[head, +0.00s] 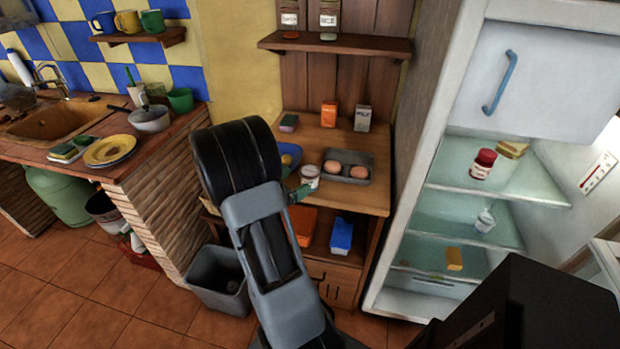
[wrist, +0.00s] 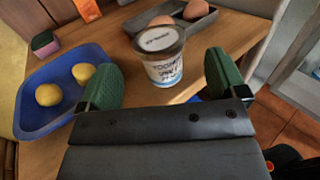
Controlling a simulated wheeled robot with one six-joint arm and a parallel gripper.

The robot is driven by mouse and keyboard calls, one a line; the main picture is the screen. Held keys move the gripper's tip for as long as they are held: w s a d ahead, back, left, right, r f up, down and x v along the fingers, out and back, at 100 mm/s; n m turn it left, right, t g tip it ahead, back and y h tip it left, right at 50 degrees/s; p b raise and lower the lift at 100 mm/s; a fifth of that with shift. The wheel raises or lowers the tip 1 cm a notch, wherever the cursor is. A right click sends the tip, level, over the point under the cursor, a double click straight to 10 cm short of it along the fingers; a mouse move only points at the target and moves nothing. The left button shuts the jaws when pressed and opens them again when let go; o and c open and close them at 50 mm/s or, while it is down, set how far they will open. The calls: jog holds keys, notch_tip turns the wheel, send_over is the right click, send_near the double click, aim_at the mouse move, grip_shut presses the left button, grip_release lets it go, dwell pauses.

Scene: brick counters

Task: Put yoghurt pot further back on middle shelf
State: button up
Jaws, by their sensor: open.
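A white yoghurt pot (wrist: 165,66) with a printed lid and dark lettering on its side stands upright on the wooden worktop (wrist: 215,30). It also shows in the head view (head: 310,171), just beyond my gripper (head: 301,187). In the wrist view my gripper (wrist: 166,72) is open, with one green finger on each side of the pot and a visible gap to each. The open fridge is at the right of the head view. Its middle shelf (head: 450,213) holds a small whitish pot (head: 485,221) near the right side.
A blue tray (wrist: 30,122) with two yellow fruits lies left of the pot. A grey egg tray (head: 348,158) stands close behind it on the right. The fridge's top shelf holds a red-lidded jar (head: 483,164). The middle shelf's left part is clear.

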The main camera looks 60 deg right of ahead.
aim_at(310, 179)
jog(key=shift+x, duration=3.1)
jog(key=shift+f, duration=0.1)
jog(key=c, duration=1)
